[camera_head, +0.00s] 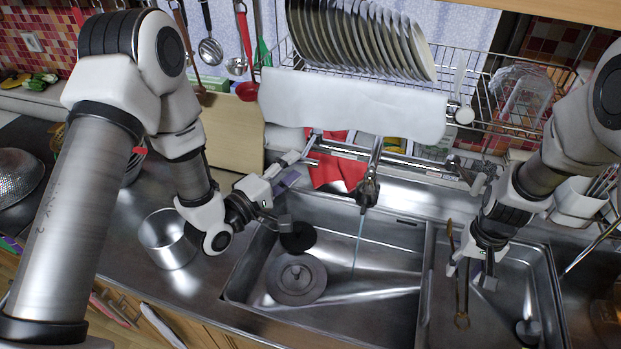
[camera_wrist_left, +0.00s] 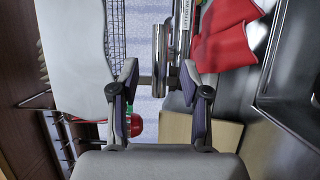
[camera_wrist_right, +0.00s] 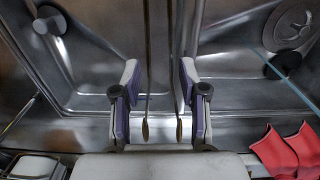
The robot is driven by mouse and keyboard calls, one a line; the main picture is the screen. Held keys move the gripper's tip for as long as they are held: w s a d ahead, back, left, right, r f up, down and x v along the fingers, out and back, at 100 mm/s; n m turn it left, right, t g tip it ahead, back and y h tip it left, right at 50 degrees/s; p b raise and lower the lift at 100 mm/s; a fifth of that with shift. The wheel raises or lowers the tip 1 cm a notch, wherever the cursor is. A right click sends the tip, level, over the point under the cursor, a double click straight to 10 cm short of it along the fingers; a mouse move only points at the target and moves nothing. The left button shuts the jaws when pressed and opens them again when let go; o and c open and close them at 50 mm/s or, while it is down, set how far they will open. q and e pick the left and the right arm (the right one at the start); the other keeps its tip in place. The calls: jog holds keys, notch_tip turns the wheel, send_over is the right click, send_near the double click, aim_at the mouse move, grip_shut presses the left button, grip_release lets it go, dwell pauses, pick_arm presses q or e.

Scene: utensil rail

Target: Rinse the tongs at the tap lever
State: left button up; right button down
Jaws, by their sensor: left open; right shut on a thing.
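The tongs (camera_head: 462,297) hang from my right gripper (camera_head: 474,268) over the right basin, away from the water stream. In the right wrist view the tongs' two thin arms (camera_wrist_right: 148,75) run between the fingers. My left gripper (camera_head: 288,200) is open and empty at the left basin's back left corner, close to the tap's left side. In the left wrist view a chrome tube (camera_wrist_left: 160,55) of the tap assembly lies ahead, between the finger directions. The tap (camera_head: 368,190) pours a thin water stream (camera_head: 357,245) into the left basin. I cannot clearly pick out the lever.
The left basin (camera_head: 390,315) holds a round grey lid-like disc (camera_head: 297,279). A divider separates it from the right basin. A red cloth (camera_head: 338,172) hangs behind the tap. A metal pot (camera_head: 167,240) stands on the counter at left. A plate rack (camera_head: 480,95) hangs above.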

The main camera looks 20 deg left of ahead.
pick_arm(q)
jog(key=v, duration=0.8)
